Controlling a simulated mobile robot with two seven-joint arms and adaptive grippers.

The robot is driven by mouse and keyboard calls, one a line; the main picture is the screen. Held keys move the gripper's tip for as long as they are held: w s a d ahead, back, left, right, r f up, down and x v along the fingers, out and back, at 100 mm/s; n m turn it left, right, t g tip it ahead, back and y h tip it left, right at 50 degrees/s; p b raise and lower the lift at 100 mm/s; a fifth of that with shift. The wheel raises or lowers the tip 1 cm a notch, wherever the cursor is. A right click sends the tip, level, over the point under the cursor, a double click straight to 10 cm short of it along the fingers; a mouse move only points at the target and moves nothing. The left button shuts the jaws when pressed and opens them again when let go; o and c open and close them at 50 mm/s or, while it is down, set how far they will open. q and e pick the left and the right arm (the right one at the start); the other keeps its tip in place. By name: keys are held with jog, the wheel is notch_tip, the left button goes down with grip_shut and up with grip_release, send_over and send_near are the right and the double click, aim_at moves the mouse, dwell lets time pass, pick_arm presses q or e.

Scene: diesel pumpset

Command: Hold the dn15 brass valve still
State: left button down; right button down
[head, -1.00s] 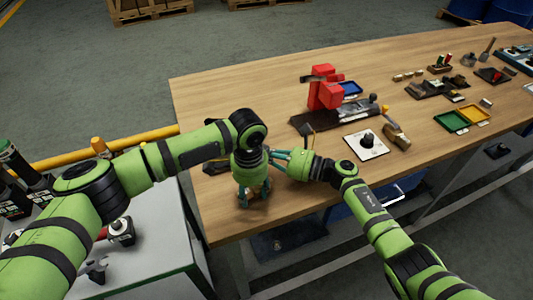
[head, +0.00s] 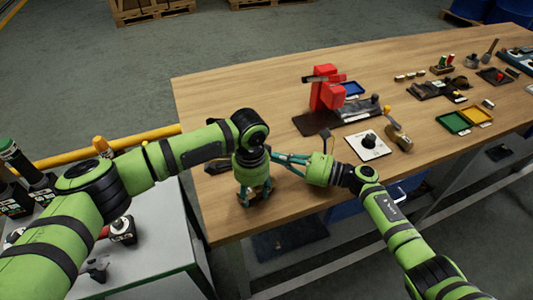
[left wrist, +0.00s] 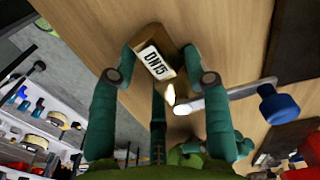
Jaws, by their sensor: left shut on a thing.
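My left gripper (head: 252,200) points down at the near left of the wooden table. In the head view the valve is mostly hidden between the fingers. A grey bar with a blue end (left wrist: 270,102) lies just beside the valve; I cannot tell whether it is joined to it. My right gripper (head: 276,156) points left, its teal fingers close to my left wrist; their tips are unclear.
A red vise-like block (head: 325,92) stands beyond on a dark mat. A white plate with a black knob (head: 370,145) lies right of my right gripper. Green and yellow trays (head: 455,122) sit farther right. The table's far left is clear.

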pick_arm(q)
jog(key=shift+s, duration=0.1)
pick_arm(e)
jog(key=v, duration=0.7)
jog(key=shift+s+d, duration=0.1)
jog(key=shift+d, duration=0.05)
pick_arm(q)
jog(key=shift+c, duration=2.4)
grip_release()
